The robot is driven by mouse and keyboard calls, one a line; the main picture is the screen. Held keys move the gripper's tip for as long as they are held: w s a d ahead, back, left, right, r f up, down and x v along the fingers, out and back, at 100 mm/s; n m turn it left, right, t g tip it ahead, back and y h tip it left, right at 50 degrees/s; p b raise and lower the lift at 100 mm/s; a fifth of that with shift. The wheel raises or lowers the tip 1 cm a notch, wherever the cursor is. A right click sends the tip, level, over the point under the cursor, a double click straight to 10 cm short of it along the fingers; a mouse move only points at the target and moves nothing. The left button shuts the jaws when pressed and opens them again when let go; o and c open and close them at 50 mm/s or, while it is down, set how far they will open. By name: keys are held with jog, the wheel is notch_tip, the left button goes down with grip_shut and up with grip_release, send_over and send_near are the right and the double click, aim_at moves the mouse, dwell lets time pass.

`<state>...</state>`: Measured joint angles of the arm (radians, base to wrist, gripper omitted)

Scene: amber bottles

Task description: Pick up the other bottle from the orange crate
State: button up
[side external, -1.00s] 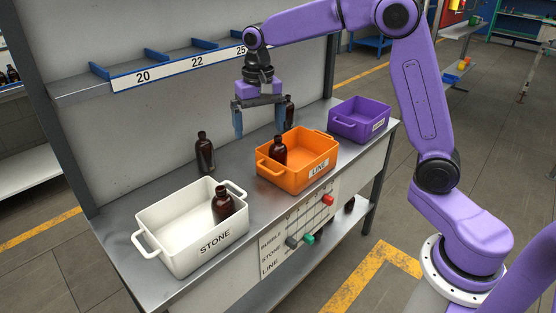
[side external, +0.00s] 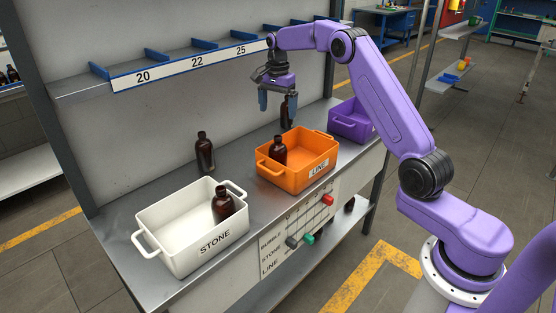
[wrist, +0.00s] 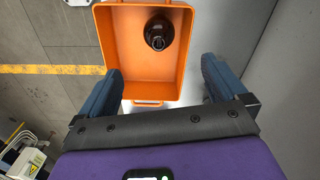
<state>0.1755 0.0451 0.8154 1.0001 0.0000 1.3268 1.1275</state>
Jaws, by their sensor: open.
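The orange crate (side external: 297,178), labelled LINE, stands on the metal bench between the white and purple crates. One dark amber bottle (side external: 278,152) stands in its left part. In the wrist view the same bottle (wrist: 159,34) is seen from above, near the top of the crate (wrist: 108,45). My gripper (side external: 278,103) is above the back of the orange crate, with its fingers pointing down. Its two blue fingers are spread apart with nothing between them; they also show in the wrist view (wrist: 160,88), apart from the bottle.
A white crate (side external: 168,240) labelled STONE holds a bottle (side external: 222,204). Another bottle (side external: 205,152) stands on the bench behind it, and one (side external: 287,112) stands behind the orange crate, partly hidden by my gripper. A purple crate (side external: 345,125) stands at the right, partly behind my arm.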

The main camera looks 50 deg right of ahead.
aim_at(278, 147)
notch_tip(278, 147, down, 15)
jog(key=shift+s+r, duration=0.1)
jog(key=c, duration=1.3)
